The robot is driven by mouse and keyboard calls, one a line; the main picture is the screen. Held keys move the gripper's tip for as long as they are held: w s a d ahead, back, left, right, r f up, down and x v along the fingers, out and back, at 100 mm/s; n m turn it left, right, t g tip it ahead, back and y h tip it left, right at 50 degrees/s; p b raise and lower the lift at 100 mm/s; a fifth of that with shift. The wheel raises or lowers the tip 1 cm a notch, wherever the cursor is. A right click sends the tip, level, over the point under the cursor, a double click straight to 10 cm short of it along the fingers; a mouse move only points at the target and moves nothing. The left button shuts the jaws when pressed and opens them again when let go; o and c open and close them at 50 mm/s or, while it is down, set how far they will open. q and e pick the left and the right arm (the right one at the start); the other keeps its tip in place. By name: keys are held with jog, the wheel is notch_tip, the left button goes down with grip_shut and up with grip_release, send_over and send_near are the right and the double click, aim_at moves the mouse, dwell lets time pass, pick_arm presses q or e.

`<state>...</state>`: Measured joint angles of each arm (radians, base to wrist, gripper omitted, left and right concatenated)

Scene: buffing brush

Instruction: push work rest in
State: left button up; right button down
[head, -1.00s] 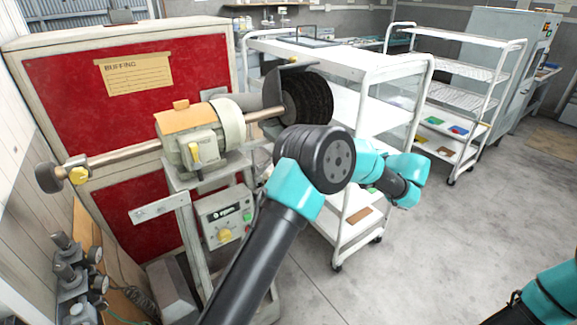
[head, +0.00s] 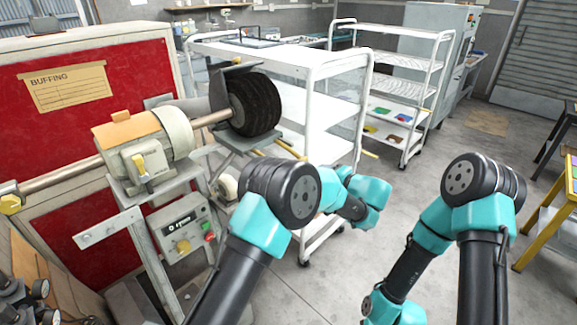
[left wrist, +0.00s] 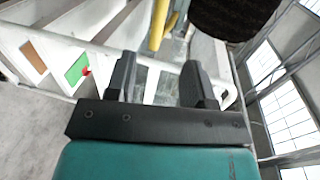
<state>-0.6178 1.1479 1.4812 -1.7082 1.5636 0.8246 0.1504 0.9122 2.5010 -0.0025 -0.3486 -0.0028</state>
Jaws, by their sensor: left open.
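The buffing machine (head: 145,150) stands at the left with a dark brush wheel (head: 254,104) on its shaft. A grey plate (head: 240,139), which looks like the work rest, sits under the wheel, partly hidden. Yellow bars (head: 290,148) stick out near it. The left wrist view shows the brush (left wrist: 232,14) at the top and a yellow bar (left wrist: 159,24) beyond my left gripper (left wrist: 158,80), which is open with nothing between its fingers. In the head view my left arm's links hide its fingers. My right arm is in view at the right, but its gripper is not visible.
A control box (head: 180,235) is below the motor. A white shelf cart (head: 345,62) stands close behind the brush and my left arm. Another rack (head: 432,75) is farther back. A yellow-framed table (head: 545,240) is at the right. Open floor lies between.

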pick_arm(q)
jog(key=x, duration=1.6)
jog(key=shift+w+f, duration=0.1)
jog(key=shift+c, duration=0.2)
grip_shut()
